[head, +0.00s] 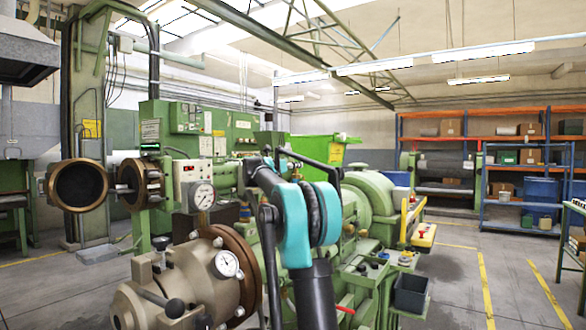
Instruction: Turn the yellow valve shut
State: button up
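I cannot make out a yellow valve for certain. The nearest match is a yellow part with a red knob (424,233) at the right end of the green extruder (372,205), beside an upright yellow bar. My teal and black arm (296,225) rises from the bottom centre and bends away toward the machine. It covers part of the extruder behind it. I cannot make out my gripper's fingers; the far end of the arm is lost among its own links and the dark machine parts.
A beige cylindrical unit with a gauge (227,263) stands close at lower left, with a bronze ring (78,186) behind it. Open floor (462,280) with yellow lines lies right, before blue shelves (521,185).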

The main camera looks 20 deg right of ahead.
jog(key=shift+a, duration=0.1)
jog(key=v, duration=1.1)
jog(key=shift+s+a, duration=0.3)
jog(key=shift+s, duration=0.1)
